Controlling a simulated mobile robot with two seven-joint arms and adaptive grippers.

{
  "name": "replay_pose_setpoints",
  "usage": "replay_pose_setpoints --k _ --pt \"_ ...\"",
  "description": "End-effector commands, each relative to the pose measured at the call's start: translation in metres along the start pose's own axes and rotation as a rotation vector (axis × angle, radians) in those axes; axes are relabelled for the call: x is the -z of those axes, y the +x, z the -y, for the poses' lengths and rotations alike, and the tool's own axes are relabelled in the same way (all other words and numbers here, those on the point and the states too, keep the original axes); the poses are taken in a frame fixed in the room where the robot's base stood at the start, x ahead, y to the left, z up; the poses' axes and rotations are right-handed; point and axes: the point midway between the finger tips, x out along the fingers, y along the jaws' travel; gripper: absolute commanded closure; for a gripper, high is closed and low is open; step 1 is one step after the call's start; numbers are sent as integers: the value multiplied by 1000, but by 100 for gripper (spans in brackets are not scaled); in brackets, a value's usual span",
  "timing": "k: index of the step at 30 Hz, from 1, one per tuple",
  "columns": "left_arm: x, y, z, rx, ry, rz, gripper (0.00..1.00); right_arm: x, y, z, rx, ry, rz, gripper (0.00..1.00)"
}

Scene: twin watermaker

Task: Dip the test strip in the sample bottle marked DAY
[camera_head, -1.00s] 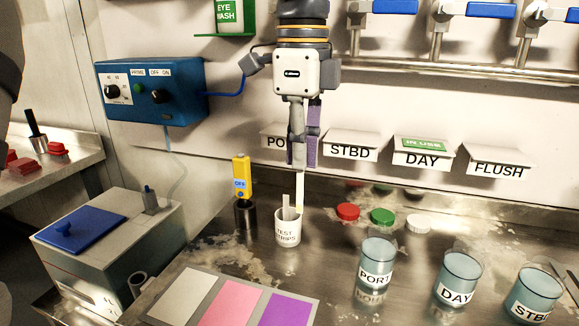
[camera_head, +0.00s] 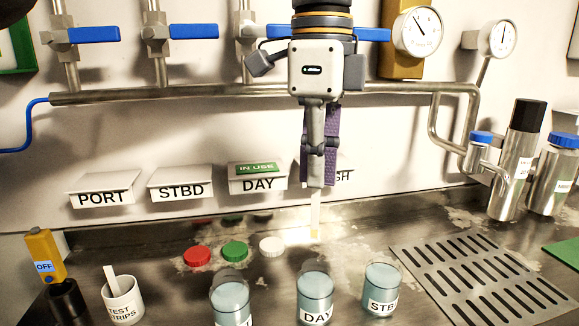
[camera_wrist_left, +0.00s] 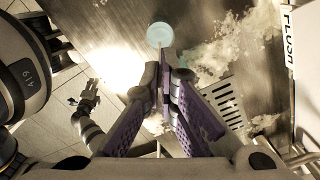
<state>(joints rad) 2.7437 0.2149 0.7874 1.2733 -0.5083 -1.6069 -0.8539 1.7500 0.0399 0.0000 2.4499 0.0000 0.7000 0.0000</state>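My left gripper (camera_head: 319,182) points down and is shut on a thin white test strip (camera_head: 315,208) with a yellowish lower end. The strip hangs upright, in line with the DAY bottle (camera_head: 315,292) in the head view, its end apart from the bottle's rim. The DAY bottle is clear, open and holds bluish water. In the left wrist view, a round pale-blue bottle mouth (camera_wrist_left: 160,34) lies just beyond the left fingertips (camera_wrist_left: 168,62); its label is hidden. What appears to be my right gripper (camera_wrist_left: 86,96) hangs low at the left there, its fingers unclear.
The PORT bottle (camera_head: 230,297) stands left of DAY and the STBD bottle (camera_head: 382,287) right. Red (camera_head: 197,256), green (camera_head: 235,251) and white (camera_head: 271,247) caps lie behind. The test strips cup (camera_head: 122,302) is at left, a slotted drain grille (camera_head: 480,280) at right.

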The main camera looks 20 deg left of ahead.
Motion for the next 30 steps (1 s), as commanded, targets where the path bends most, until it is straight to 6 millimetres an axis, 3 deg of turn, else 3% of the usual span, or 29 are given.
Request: replay_pose_setpoints --k 5,30 --pt "2 5 1 -1 6 -1 100 0 0 0 0 0 -1 60" --pt "2 81 1 0 4 -1 100 0 0 0 0 0 -1 60"
